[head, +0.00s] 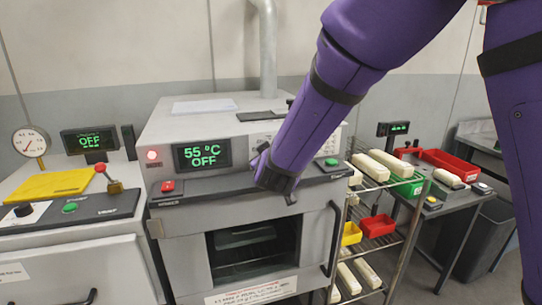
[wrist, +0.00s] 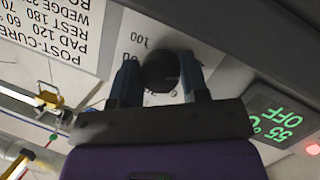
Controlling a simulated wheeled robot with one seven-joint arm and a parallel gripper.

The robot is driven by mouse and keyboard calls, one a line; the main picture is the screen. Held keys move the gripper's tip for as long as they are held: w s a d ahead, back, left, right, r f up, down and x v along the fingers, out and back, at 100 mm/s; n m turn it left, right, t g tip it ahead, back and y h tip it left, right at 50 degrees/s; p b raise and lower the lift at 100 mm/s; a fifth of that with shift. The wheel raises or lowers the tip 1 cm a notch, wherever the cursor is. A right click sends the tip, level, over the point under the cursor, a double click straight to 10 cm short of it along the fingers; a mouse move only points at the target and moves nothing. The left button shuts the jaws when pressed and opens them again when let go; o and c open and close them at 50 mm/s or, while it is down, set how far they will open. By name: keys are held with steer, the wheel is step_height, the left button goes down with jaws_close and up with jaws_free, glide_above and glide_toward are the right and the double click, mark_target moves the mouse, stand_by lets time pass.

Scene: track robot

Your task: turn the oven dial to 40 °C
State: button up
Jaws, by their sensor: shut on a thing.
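The oven (head: 160,125) stands in the middle of the head view, its display (head: 203,154) reading 55 °C and OFF in green. The display also shows upside down in the wrist view (wrist: 280,122). The oven dial (wrist: 160,72) is a round black knob on a pale scale plate, where a 100 mark can be read. My gripper (wrist: 160,78) is shut on the dial, one finger on each side. In the head view my gripper (head: 277,178) covers the dial. The dial's pointer cannot be made out.
A red lamp (head: 152,155), a red button (head: 168,186) and a green button (head: 331,162) are on the oven front. A sign (wrist: 55,35) hangs beside the dial. A rack with pale blocks and bins (head: 376,226) stands to the right, another machine (head: 75,215) to the left.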

steer(key=shift+d, duration=0.1)
stand_by(0.4)
steer(key=o, duration=0.6)
steer(key=shift+s, duration=0.1)
steer(key=v, duration=1)
steer(key=shift+s, duration=0.3)
steer(key=shift+r, duration=0.1)
